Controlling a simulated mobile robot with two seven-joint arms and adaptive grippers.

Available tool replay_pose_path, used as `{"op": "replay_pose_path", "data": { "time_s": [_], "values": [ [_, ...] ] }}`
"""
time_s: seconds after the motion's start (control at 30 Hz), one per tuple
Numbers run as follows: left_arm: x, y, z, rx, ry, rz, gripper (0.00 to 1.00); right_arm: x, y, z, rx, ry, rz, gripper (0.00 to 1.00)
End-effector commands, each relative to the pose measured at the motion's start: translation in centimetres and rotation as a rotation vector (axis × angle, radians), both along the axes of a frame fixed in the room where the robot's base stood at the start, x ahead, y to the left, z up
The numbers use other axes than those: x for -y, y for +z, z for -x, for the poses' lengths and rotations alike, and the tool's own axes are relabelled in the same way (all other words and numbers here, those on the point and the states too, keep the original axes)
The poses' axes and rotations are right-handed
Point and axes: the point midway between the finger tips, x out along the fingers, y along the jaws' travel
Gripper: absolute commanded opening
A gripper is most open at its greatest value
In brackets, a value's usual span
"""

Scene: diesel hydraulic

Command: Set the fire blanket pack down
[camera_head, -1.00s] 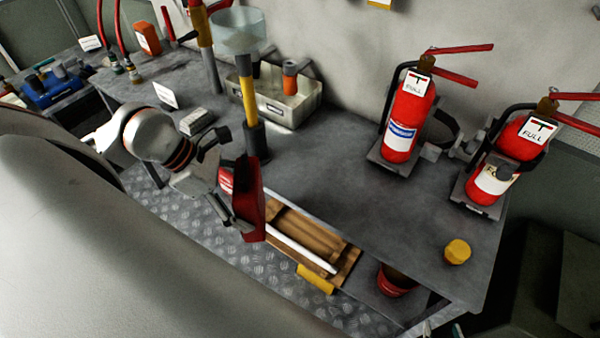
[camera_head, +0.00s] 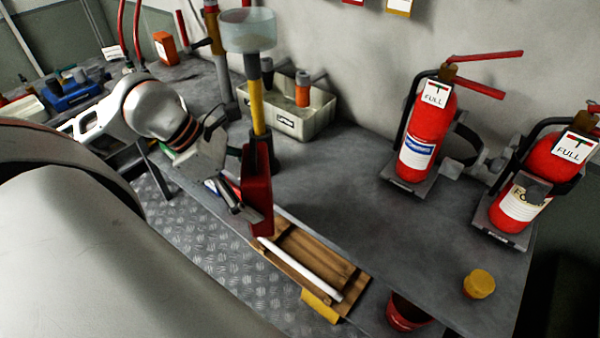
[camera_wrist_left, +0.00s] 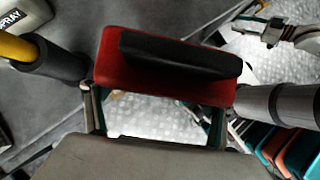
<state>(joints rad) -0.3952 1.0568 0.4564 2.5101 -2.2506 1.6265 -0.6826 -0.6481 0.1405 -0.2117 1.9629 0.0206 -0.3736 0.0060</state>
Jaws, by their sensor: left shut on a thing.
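The fire blanket pack (camera_head: 257,192) is a dark red, box-like pack. My left gripper (camera_head: 238,208) is shut on it and holds it upright in the air near the bench's front edge, in front of the yellow-handled tool. In the left wrist view the red pack (camera_wrist_left: 110,77), with a black strip along it, lies across the two fingers (camera_wrist_left: 155,112). The grey workbench (camera_head: 340,210) runs behind and to the right of it. The pack hides part of the bench edge. My right gripper is not in view.
Two red extinguishers (camera_head: 428,130) (camera_head: 508,205) stand on the bench at the right. A grey bin (camera_head: 305,118) and a yellow-handled tool (camera_head: 256,108) stand behind the pack. A yellow cap (camera_head: 479,284) sits near the right front. The bench middle is clear.

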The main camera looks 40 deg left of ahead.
Motion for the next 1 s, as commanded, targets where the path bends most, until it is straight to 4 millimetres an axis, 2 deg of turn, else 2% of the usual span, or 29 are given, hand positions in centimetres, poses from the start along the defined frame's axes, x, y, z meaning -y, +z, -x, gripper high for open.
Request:
{"op": "replay_pose_path", "data": {
  "time_s": [0.03, 0.53, 0.6, 0.77, 1.0],
  "values": [
    [0.0, -0.6, -0.5, 0.001, -0.002, -0.002, 0.46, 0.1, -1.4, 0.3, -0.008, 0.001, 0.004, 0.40],
    [0.2, -1.1, -4.3, -0.016, 0.001, -0.006, 0.46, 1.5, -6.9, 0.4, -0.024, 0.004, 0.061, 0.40],
    [0.4, -0.3, -5.1, -0.006, -0.002, -0.004, 0.46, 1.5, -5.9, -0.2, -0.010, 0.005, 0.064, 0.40],
    [0.4, -0.2, -6.8, -0.003, 0.002, -0.005, 0.46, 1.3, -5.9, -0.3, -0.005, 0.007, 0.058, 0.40],
    [0.7, 0.0, -8.1, 0.000, 0.001, 0.000, 0.46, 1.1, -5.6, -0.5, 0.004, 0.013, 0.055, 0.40]
  ]
}}
